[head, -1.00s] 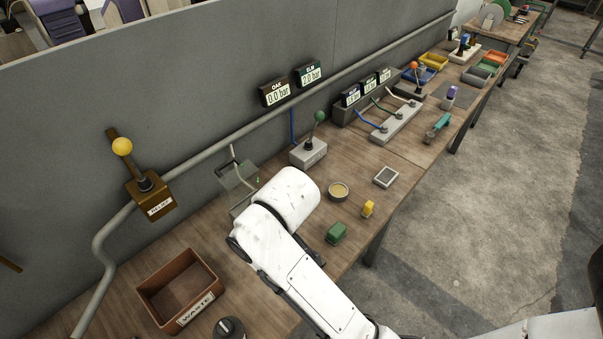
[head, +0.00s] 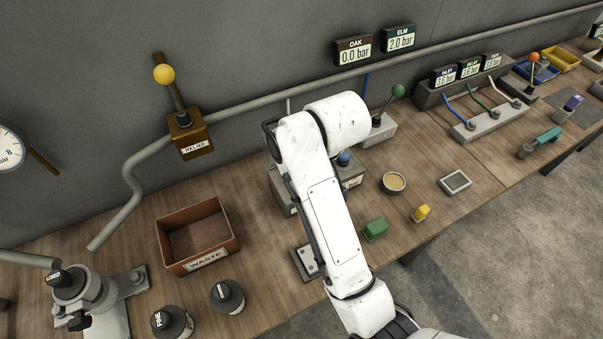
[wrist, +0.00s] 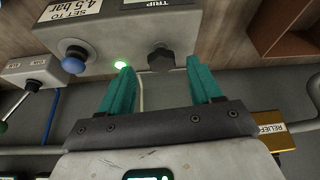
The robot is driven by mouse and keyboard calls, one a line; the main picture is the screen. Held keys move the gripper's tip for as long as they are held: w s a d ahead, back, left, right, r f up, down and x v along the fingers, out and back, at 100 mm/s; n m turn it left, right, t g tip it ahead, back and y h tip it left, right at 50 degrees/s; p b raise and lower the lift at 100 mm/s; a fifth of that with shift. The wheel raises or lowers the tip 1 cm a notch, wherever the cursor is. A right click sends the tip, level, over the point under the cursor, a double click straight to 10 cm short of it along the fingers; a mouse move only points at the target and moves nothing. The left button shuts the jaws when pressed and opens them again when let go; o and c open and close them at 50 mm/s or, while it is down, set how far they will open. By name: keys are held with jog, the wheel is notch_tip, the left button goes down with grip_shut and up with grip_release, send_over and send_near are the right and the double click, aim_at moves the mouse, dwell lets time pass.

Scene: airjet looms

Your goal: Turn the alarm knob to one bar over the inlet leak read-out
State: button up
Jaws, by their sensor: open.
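In the wrist view a dark faceted knob (wrist: 160,58) sits on a grey box (wrist: 222,18) marked TRIP. A label on the box (wrist: 75,9) reads SET TO 4.5 bar. My gripper (wrist: 159,68) is open, its two teal fingers apart, with the knob between the fingertips in the picture. Whether they touch it I cannot tell. In the head view my arm hides the gripper, the knob and much of the box (head: 352,180). The inlet read-out (head: 445,78) stands at the back right; its figures are small, perhaps 3.6 bar.
A blue button (wrist: 74,61) and a lit green lamp (wrist: 120,64) are left of the knob. A relief lever (head: 190,140), waste bin (head: 170,255) and green-knobbed lever (head: 397,92) flank my arm.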

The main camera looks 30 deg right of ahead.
jog(key=shift+x, duration=1.8)
jog(key=shift+c, duration=0.3)
jog(key=c, duration=1)
jog(key=shift+r+m+p, duration=0.1)
jog(key=shift+m+p, duration=0.25)
jog(key=shift+m, duration=0.05)
jog(key=m+h+p, duration=0.1)
jog(key=m+p, duration=0.1)
jog(key=m, duration=0.1)
jog(key=shift+a+m+h+p, duration=0.3)
jog(key=shift+a+h, duration=0.05)
jog(key=shift+h, duration=0.05)
jog(key=m, duration=0.2)
jog(key=m+h+p, duration=0.1)
jog(key=shift+w+a+m, duration=0.2)
jog(key=shift+a+m, duration=0.05)
jog(key=shift+m, duration=0.05)
jog(key=shift+w+a+m+g+h, duration=0.15)
jog(key=shift+m+g+h, duration=0.45)
jog(key=shift+m, duration=0.8)
